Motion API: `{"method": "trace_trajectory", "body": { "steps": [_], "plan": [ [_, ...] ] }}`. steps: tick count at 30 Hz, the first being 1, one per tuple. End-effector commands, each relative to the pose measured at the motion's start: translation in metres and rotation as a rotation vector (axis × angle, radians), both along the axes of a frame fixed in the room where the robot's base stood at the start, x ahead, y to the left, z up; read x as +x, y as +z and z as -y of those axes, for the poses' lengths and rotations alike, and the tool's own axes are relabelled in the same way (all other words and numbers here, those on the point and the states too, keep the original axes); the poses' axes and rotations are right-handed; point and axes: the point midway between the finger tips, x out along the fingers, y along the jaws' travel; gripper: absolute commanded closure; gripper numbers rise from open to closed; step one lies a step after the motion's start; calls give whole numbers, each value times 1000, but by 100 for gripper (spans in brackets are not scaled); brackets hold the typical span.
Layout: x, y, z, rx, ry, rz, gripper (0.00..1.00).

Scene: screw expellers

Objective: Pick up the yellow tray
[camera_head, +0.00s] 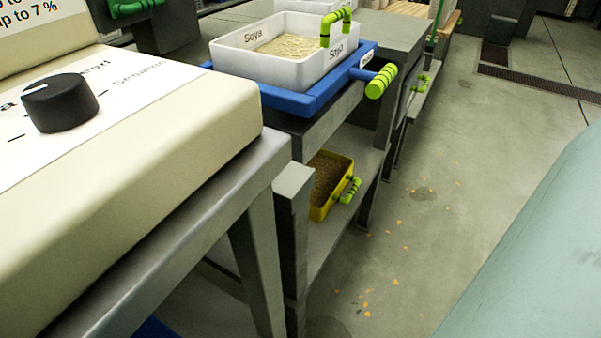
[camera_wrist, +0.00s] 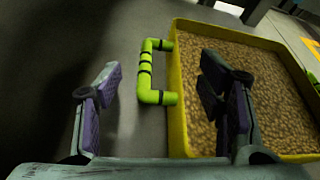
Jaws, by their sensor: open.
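The yellow tray (camera_head: 318,211) sits on the lower shelf of a grey stand, below the blue and white trays. It holds brown grainy material, and a green handle with black bands (camera_head: 350,190) sticks out from its side. In the wrist view the tray (camera_wrist: 176,92) fills the right side, with its green handle (camera_wrist: 145,72) on its left. My gripper (camera_wrist: 165,90) is open; in the picture its fingers lie on either side of the handle's lower end, the right finger in front of the tray's contents. Nothing is held. I cannot tell whether a finger touches the tray.
A white tray marked Soya (camera_head: 272,71) stands in a blue tray (camera_head: 290,97) on the upper level, with green handles facing out. A beige control box with a black knob (camera_head: 60,102) is at left. The floor (camera_head: 440,180) to the right is open, with scattered orange bits.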

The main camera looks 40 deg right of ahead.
Motion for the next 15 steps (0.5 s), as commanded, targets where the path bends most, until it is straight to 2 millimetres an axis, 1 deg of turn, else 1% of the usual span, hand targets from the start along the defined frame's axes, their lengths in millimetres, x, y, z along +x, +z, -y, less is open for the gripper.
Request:
{"method": "trace_trajectory", "body": {
  "steps": [1, 3, 7, 10, 15],
  "plan": [
    [0, -8, 9, 0, -4, -2, 38],
    [3, -13, 18, 0, -4, -2, 38],
    [6, -17, 32, -1, -3, -1, 38],
    [8, -18, 35, -1, -1, -1, 38],
    [8, -18, 35, -1, -1, -1, 38]
  ]
}}
